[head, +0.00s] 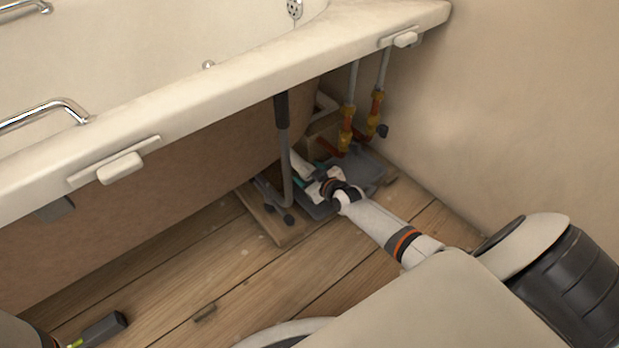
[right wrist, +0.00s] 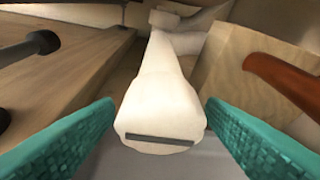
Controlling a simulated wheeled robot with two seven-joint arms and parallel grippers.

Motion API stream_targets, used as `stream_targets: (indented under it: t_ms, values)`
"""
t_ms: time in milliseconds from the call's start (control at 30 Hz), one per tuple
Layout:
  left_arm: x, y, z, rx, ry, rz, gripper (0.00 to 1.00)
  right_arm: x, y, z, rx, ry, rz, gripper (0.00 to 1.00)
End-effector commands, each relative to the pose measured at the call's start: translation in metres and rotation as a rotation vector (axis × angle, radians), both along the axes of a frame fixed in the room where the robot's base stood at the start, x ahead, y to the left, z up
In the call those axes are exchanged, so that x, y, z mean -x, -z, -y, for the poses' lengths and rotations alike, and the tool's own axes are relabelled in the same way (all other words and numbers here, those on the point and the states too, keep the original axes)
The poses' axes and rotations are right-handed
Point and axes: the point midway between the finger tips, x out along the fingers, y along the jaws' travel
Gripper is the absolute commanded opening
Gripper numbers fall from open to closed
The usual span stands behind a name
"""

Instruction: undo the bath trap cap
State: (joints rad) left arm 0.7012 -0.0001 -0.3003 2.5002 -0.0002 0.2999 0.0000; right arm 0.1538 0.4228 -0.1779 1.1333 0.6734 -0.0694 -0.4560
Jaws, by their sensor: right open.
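The bath trap (right wrist: 160,65) is a white fitting under the tub. In the right wrist view it runs away from me, and its broad near end, which looks like the cap (right wrist: 160,118), faces the camera with a dark slot-like line across it. In the head view a small white part of the trap (head: 301,164) shows beside my gripper. My right gripper (head: 309,174) is open, with its teal fingers (right wrist: 258,140) on either side of the cap and visible gaps to it.
A grey tray (head: 368,168) lies under the trap on the wooden floor (head: 220,265). Copper pipes with brass valves (head: 346,130) stand to the right. A grey pipe (head: 285,160) stands to the left. The bath rim (head: 250,85) overhangs.

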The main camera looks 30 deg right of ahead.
Motion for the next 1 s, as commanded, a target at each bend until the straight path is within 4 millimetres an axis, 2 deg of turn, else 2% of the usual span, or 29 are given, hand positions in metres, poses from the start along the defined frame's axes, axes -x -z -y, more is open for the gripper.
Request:
stream_targets:
  t_ms: [267, 533, 767, 1000]
  values:
    - [0.000, 0.000, 0.000, -0.001, 0.000, 0.001, 0.44, -0.001, 0.000, 0.000, 0.000, 0.000, 0.001, 0.65]
    - [0.000, 0.000, 0.000, -0.001, 0.000, 0.001, 0.44, -0.001, 0.000, 0.000, 0.000, 0.000, 0.001, 0.21]
    - [0.000, -0.004, 0.000, -0.001, 0.000, 0.001, 0.44, -0.001, -0.002, 0.000, 0.018, 0.000, 0.002, 0.21]
    - [0.000, -0.022, 0.000, 0.000, 0.000, -0.001, 0.44, -0.001, -0.004, -0.001, 0.123, 0.001, 0.009, 0.21]
